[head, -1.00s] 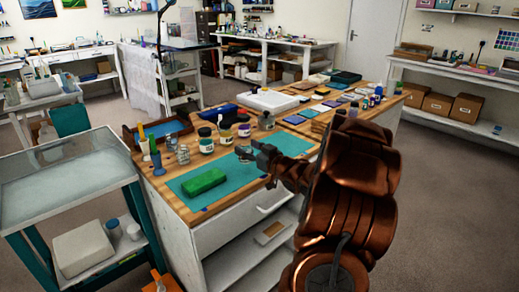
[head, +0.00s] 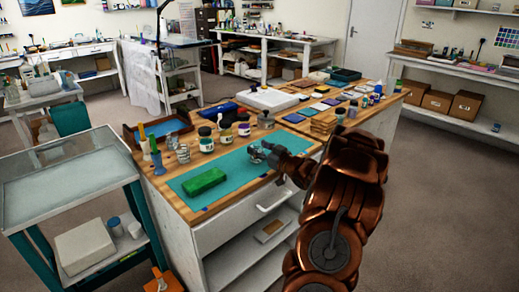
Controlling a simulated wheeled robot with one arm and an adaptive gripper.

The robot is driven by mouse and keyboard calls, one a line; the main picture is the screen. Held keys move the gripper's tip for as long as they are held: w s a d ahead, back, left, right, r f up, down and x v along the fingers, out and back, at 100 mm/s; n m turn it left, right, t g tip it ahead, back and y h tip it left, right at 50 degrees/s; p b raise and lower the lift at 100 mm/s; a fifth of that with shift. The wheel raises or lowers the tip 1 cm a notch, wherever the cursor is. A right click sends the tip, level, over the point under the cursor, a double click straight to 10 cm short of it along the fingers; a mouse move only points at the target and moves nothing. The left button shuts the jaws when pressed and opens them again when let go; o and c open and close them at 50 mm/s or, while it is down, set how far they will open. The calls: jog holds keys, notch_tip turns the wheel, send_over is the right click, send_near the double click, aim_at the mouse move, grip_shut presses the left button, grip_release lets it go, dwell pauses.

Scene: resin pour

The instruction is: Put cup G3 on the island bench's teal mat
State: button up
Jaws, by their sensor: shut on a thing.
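The teal mat (head: 235,174) lies along the front of the wooden island bench (head: 178,194). A green block (head: 204,182) rests on the mat's left part. My gripper (head: 257,152) is over the mat's right part, low and close to it. It is shut on a small pale thing, apparently cup G3, mostly hidden by the fingers. No label can be read. I cannot tell whether the cup touches the mat.
Jars (head: 206,140) and other containers line the mat's back edge. A clear glass vessel (head: 183,153) stands left of them. The mat is bare between the green block and my gripper. A teal-framed cart (head: 65,180) stands left of the bench.

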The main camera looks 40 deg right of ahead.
jog(key=shift+f, duration=0.35)
jog(key=o, duration=0.9)
jog(key=shift+r, duration=0.1)
jog(key=shift+r, duration=0.15)
jog(key=s+b, duration=0.1)
jog(key=s, duration=1.1)
jog(key=shift+a, duration=0.15)
